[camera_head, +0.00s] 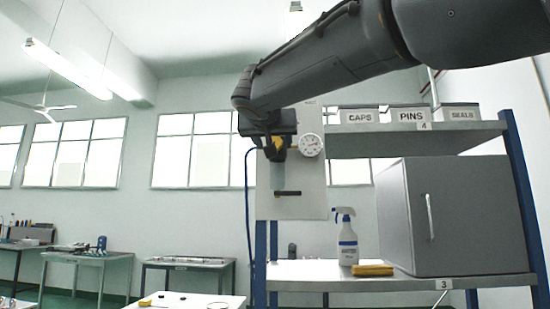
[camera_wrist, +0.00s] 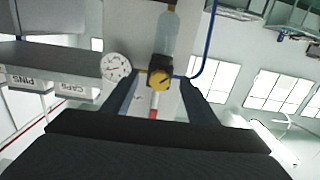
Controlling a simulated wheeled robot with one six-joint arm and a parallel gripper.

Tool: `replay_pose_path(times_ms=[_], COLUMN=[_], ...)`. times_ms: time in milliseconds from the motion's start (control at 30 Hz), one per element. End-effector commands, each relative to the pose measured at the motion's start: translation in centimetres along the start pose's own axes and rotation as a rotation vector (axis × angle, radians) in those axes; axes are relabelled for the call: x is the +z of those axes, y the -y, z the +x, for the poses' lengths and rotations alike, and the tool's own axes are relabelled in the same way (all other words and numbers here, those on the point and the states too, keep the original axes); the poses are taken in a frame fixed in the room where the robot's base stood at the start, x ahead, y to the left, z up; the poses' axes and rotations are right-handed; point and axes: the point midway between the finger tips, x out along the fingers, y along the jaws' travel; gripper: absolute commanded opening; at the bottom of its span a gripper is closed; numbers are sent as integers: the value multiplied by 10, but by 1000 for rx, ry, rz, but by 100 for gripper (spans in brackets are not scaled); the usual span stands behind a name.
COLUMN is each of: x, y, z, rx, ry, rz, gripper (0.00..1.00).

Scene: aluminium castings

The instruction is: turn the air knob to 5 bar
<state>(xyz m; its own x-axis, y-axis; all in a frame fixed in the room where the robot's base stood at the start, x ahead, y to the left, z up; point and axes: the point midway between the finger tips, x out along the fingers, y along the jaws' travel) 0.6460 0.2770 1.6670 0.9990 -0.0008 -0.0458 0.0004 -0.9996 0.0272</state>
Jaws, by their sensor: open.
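The yellow air knob (camera_wrist: 160,80) has a dark mark across its face and sits on a pale panel (camera_head: 300,180). In the wrist view it lies between the two fingers of my gripper (camera_wrist: 159,84), which is open with a gap on each side. In the head view the knob (camera_head: 278,142) is partly hidden by my gripper (camera_head: 272,150). The round white pressure gauge (camera_wrist: 116,67) is beside the knob and also shows in the head view (camera_head: 310,145); its reading is too small to tell. I cannot tell whether the fingertips reach the knob's depth.
A blue hose (camera_head: 248,210) hangs left of the panel. A dark bar-shaped handle (camera_head: 288,193) is lower on it.

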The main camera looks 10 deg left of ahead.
Motion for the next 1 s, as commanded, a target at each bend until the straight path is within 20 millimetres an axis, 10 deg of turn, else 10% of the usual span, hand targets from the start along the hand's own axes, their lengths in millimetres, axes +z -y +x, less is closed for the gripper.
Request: replay_pose_path(times_ms=[1000], x=[-25], y=[3], z=[70], rx=[0], ry=[-46], rz=[27], gripper=[53])
